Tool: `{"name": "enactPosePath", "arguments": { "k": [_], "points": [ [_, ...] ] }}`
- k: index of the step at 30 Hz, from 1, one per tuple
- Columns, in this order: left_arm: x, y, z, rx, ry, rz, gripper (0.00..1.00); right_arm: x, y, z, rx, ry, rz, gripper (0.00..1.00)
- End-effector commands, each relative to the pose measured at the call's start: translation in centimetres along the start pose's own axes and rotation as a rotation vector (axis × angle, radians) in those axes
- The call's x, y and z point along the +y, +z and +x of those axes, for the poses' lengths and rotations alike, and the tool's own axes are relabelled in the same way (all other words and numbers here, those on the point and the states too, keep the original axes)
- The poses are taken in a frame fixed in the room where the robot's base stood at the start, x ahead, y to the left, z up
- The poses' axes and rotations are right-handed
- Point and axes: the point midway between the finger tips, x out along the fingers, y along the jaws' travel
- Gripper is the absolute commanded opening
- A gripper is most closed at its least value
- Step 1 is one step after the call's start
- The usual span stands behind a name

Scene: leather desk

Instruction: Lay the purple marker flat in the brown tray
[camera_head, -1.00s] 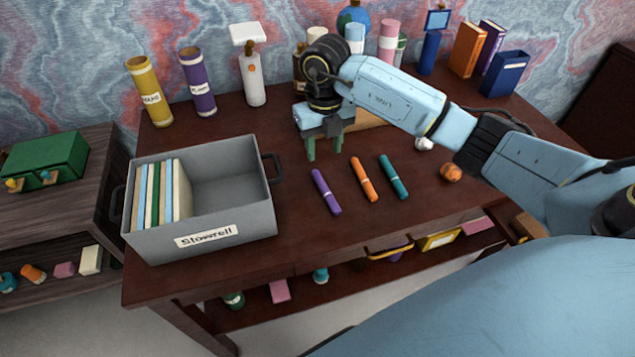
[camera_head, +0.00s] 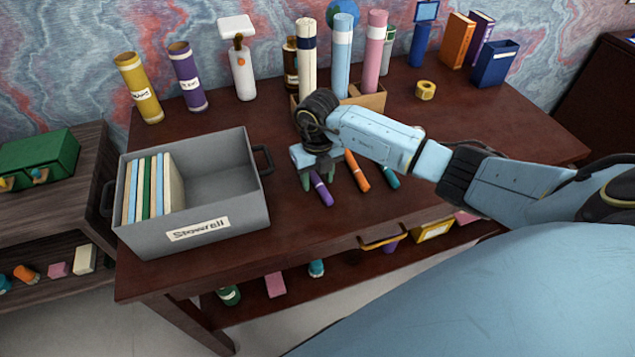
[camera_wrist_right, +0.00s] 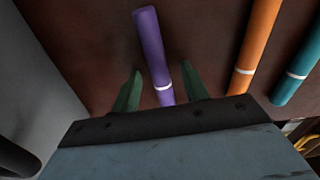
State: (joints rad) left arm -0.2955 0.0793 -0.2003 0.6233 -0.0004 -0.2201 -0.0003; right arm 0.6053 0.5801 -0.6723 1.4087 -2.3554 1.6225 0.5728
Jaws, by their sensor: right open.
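The purple marker (camera_head: 322,191) lies flat on the dark wooden desk, right of the grey bin. My right gripper (camera_head: 319,179) is open over its far end. In the right wrist view the marker (camera_wrist_right: 152,50) runs between the two green fingers of the gripper (camera_wrist_right: 160,72), with a gap on both sides; its white band shows near the fingers. Its end nearest the wrist is hidden by the gripper body. A tan-brown box (camera_head: 372,102) at the back holds tall tubes; I cannot tell whether it is the brown tray. My left gripper is not in view.
An orange marker (camera_head: 357,171) and a teal marker (camera_head: 390,179) lie to the right, partly under my arm. The grey bin (camera_head: 190,232) with several thin books stands close on the left. A tape roll (camera_head: 425,90) lies farther back. The desk front is clear.

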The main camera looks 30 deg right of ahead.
Motion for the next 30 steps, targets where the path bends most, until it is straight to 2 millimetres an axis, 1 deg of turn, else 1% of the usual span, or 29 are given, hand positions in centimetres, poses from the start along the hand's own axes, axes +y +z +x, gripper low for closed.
{"name": "enactPosePath", "arguments": {
  "k": [4,5,12,15,23,26,30],
  "points": [
    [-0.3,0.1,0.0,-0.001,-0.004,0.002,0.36,0.0,0.0,-0.1,-0.001,0.0,0.0,0.45],
    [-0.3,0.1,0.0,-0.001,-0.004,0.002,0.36,0.0,0.0,-0.1,-0.001,0.0,0.0,0.42],
    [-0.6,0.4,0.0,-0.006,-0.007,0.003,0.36,0.0,0.0,-0.1,-0.001,0.0,0.0,0.11],
    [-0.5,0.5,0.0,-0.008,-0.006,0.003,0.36,0.0,0.0,-0.1,0.0,0.0,0.0,0.0],
    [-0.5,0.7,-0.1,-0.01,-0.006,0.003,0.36,0.0,0.1,-0.4,-0.001,0.0,0.0,0.0],
    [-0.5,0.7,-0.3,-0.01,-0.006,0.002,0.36,-0.1,0.1,-1.4,-0.002,0.0,-0.001,0.0],
    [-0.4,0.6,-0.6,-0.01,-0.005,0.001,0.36,-0.1,0.1,-4.2,-0.005,0.0,-0.001,0.0]
  ]
}}
